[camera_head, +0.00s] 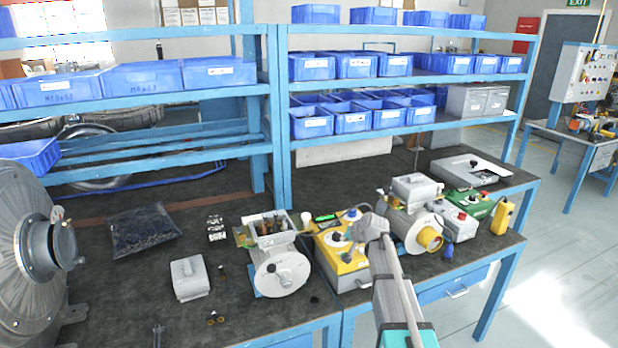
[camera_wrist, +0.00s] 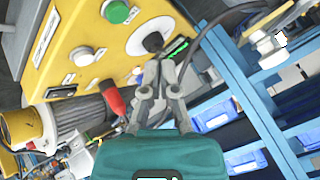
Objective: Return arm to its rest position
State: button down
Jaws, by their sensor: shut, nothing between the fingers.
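My gripper (camera_wrist: 160,68) shows in the wrist view, with its two grey fingers together, nothing between them, and its teal body below. The fingertips appear just below the black knob (camera_wrist: 153,41) on the white dial of a yellow control box (camera_wrist: 85,38); I cannot tell the gap in depth. In the head view my arm stretches over the right part of the bench, in front of the yellow box (camera_head: 328,252), and hides part of it. The fingers cannot be made out in the head view.
The dark bench (camera_head: 130,290) holds a motor with an open terminal box (camera_head: 282,272), a grey cover (camera_head: 189,278), a bag of dark parts (camera_head: 143,229) and a large blower (camera_head: 25,265). A motor with a yellow end (camera_head: 430,239) stands right of my arm. Blue shelves (camera_head: 283,150) rise behind.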

jog(key=s+f+n+g+h, duration=0.1)
jog(key=s+g, duration=0.3)
jog(key=s, duration=1.2)
jog(key=s+f+n+g+h, duration=0.2)
jog(key=s+f+n+g, duration=0.1)
jog(key=s, duration=1.3)
jog(key=shift+s+a+f+g+h, duration=0.3)
jog(key=shift+a+f+g, duration=0.1)
jog(key=shift+f+g, duration=0.25)
